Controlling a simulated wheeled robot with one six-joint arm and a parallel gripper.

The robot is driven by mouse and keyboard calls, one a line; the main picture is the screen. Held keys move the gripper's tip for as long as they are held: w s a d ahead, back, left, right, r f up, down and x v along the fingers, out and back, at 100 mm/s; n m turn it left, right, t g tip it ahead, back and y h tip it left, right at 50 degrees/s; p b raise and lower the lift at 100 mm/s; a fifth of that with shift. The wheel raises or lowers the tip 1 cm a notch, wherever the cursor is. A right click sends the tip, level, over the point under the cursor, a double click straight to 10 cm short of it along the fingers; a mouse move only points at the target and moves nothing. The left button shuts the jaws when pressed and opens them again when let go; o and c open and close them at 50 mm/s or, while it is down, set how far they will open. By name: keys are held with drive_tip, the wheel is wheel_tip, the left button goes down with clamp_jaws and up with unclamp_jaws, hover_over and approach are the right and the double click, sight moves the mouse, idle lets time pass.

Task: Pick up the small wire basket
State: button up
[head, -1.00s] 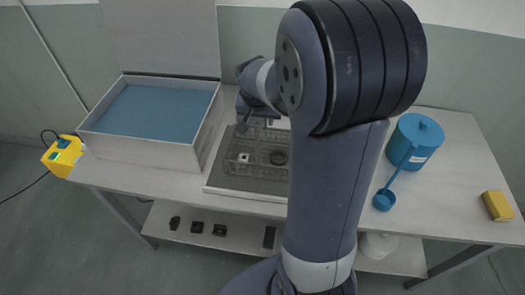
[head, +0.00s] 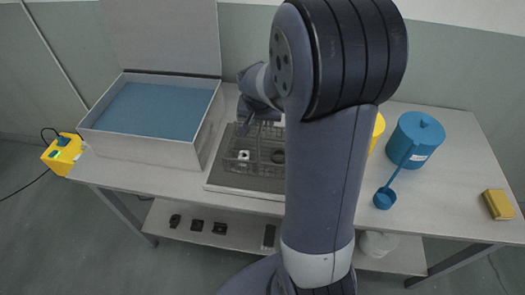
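The small wire basket (head: 234,160) is in the middle of the head view, upright at the drain tray. It holds a small pale metal part (head: 243,155) and a dark round part (head: 278,157). My gripper (head: 262,119) points down at the basket's upper part, near its far side. The fingers are small and dark against the wires, so I cannot tell whether they are closed on it. My arm hides the basket's right end. I cannot see clearly whether the basket's bottom touches the tray.
The grey tray (head: 225,184) lies on the bench (head: 150,178). The open tank (head: 150,152) of blue liquid stands close on the left, its lid raised behind. A blue canister (head: 417,140), a blue ladle (head: 384,198), a yellow object (head: 377,130) and a yellow sponge (head: 497,204) are right.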

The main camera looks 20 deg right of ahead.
idle(0.4)
clamp_jaws()
